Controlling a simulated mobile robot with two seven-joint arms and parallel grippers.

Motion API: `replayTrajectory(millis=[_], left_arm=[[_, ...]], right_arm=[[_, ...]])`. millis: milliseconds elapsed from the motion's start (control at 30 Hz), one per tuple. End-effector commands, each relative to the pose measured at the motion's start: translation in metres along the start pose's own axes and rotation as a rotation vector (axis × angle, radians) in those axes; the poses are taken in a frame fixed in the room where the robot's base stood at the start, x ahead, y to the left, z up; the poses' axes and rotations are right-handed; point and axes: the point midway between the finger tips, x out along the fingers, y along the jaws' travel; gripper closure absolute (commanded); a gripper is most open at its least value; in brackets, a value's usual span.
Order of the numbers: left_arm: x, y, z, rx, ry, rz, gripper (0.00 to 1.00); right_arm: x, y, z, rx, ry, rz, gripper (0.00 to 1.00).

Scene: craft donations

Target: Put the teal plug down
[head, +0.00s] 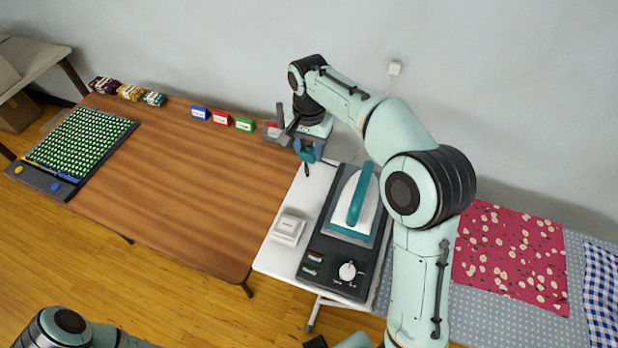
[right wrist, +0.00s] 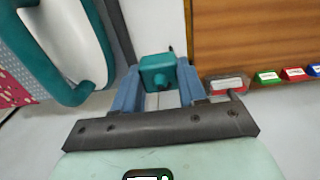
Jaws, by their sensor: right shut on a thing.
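The teal plug (right wrist: 158,72) is between the two blue fingers of my right gripper (right wrist: 158,88) in the right wrist view. My right gripper is shut on it. In the head view, my right gripper (head: 310,152) is over the far left end of the white table (head: 275,257), close to the wooden table. The plug (head: 307,155) shows there as a small teal patch, with a dark tip pointing down. I cannot tell whether it touches the table. My left arm shows at the bottom left, but its gripper is out of view.
A teal and white iron (head: 357,200) lies on a dark station (head: 325,250) just right of the gripper. A white box (head: 288,228) stands nearer. A grey holder with a red label (head: 272,132) is close to the gripper's left. The wooden table's (head: 190,190) middle is clear. A white socket (head: 394,68) is on the wall.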

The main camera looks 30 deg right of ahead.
Motion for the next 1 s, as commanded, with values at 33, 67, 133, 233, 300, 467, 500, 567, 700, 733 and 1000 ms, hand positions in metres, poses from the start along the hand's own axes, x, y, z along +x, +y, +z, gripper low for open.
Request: replayTrajectory(millis=[33, 67, 133, 233, 300, 467, 500, 567, 700, 733, 1000], left_arm=[[0.005, -0.003, 0.002, -0.001, -0.003, -0.001, 0.41], [0.006, -0.003, 0.003, -0.001, -0.004, -0.001, 0.41], [0.008, -0.004, 0.004, -0.002, -0.006, -0.002, 0.41], [0.009, -0.005, 0.004, -0.002, -0.006, -0.002, 0.41], [0.01, -0.005, 0.004, -0.002, -0.007, -0.002, 0.41], [0.014, -0.007, 0.006, -0.003, -0.009, -0.003, 0.41], [0.015, -0.008, 0.006, -0.003, -0.01, -0.003, 0.41], [0.017, -0.008, 0.007, -0.003, -0.011, -0.004, 0.41], [0.018, -0.009, 0.008, -0.004, -0.012, -0.004, 0.41], [0.018, -0.009, 0.008, -0.004, -0.012, -0.004, 0.41], [0.018, -0.009, 0.008, -0.004, -0.012, -0.004, 0.41]], right_arm=[[0.016, 0.001, 0.001, 0.0, -0.004, 0.005, 1.0], [0.022, 0.001, 0.001, 0.001, -0.003, 0.004, 1.0], [0.034, 0.001, 0.0, 0.001, -0.002, 0.003, 1.0], [0.044, 0.0, 0.0, 0.0, -0.001, 0.0, 1.0], [0.048, 0.0, 0.0, 0.0, 0.0, 0.0, 1.0], [0.069, 0.0, 0.0, 0.0, -0.003, 0.003, 1.0], [0.077, 0.0, 0.001, 0.0, -0.003, 0.003, 1.0], [0.088, 0.0, 0.0, 0.001, -0.002, 0.002, 1.0], [0.103, 0.0, 0.0, 0.0, -0.001, 0.0, 1.0], [0.104, 0.0, 0.0, 0.0, 0.0, 0.0, 1.0], [0.104, -0.001, 0.0, 0.0, 0.001, -0.001, 1.0]])
